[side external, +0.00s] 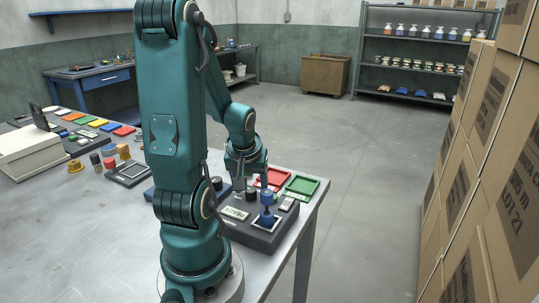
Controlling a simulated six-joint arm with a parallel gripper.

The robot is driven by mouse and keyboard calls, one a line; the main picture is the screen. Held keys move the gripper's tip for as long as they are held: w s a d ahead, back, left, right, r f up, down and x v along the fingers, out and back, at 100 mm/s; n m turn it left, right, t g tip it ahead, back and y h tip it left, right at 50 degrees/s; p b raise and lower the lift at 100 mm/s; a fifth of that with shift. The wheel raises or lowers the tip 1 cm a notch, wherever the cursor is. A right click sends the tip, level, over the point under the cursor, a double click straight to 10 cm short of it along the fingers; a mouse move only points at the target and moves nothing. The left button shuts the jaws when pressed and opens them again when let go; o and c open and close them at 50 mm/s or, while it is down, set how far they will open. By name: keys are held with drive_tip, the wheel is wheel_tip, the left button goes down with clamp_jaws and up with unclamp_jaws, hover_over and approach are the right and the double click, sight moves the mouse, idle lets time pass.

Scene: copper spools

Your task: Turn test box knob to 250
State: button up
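The test box (238,229) is a dark grey box on the front right of the metal table. Its sloped face has a lit display (234,213) that seems to read READY. A dark round knob (251,194) stands at the back of its top; its pointer and scale are too small to read. A blue spool-like piece (266,210) stands upright on a pale square plate on the box. My gripper (251,184) points down just above the dark knob, with its fingers apart. I cannot tell whether they touch the knob.
A red tray (272,178) and a green tray (300,187) lie behind the box. A blue-grey unit with another dark knob (216,183) sits to its left. Coloured trays and a white box (32,150) are at far left. Stacked cartons (490,170) stand right, off the table.

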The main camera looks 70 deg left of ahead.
sight(250, 204)
drive_tip(key=shift+r, duration=0.1)
drive_tip(key=shift+v, duration=2.25)
drive_tip(key=shift+d+r, duration=0.15)
drive_tip(key=shift+r, duration=0.1)
